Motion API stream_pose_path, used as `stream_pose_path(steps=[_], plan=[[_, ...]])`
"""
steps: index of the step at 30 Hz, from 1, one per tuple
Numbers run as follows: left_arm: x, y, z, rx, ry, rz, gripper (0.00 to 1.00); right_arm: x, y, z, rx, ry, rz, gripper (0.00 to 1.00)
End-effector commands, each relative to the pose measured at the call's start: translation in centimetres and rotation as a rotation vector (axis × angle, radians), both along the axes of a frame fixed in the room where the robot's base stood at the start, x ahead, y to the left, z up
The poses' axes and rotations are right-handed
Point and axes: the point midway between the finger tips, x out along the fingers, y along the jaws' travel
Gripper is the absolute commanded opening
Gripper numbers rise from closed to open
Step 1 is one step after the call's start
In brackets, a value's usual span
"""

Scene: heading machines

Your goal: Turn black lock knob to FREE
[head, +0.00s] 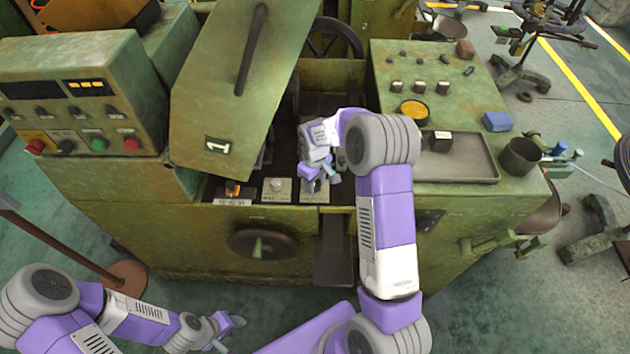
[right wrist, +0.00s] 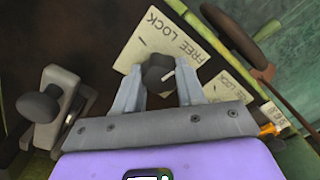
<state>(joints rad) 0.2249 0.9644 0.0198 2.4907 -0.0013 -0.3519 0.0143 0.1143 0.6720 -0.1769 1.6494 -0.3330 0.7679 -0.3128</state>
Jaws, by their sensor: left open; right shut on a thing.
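The black lock knob (right wrist: 157,72) stands on a cream plate lettered FREE LOCK (right wrist: 182,42) in the right wrist view. A short white line on the knob points to the right of that picture. My right gripper (right wrist: 157,92) is shut on the knob, one finger on each side. In the head view my right gripper (head: 316,182) reaches down into the open front bay of the green machine, and the wrist and fingers largely hide the knob. My left gripper (head: 228,328) is open and empty, low in front of the machine.
A second plate with a grey knob (head: 277,185) and an orange-topped knob (head: 232,188) lie to the left. A raised green cover marked 1 (head: 225,110) stands close by. A handwheel (head: 262,244) sits on the front below; a tray (head: 457,160) is at right.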

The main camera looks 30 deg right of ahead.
Motion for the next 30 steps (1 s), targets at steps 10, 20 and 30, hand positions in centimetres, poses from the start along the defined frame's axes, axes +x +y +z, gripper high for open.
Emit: stream_pose_path(steps=[10, 20, 30], plan=[[0.0, 0.0, 0.6, 0.000, 0.000, 0.000, 0.43, 0.1, 0.1, 0.1, 0.000, -0.001, -0.330, 0.09], [0.0, 0.0, 1.3, 0.000, 0.000, 0.000, 0.43, 0.1, 0.0, 0.1, -0.001, -0.001, -0.641, 0.09], [0.0, 0.0, 2.1, 0.000, 0.000, 0.000, 0.43, 0.0, 0.0, 0.1, -0.001, -0.001, -0.926, 0.09]])
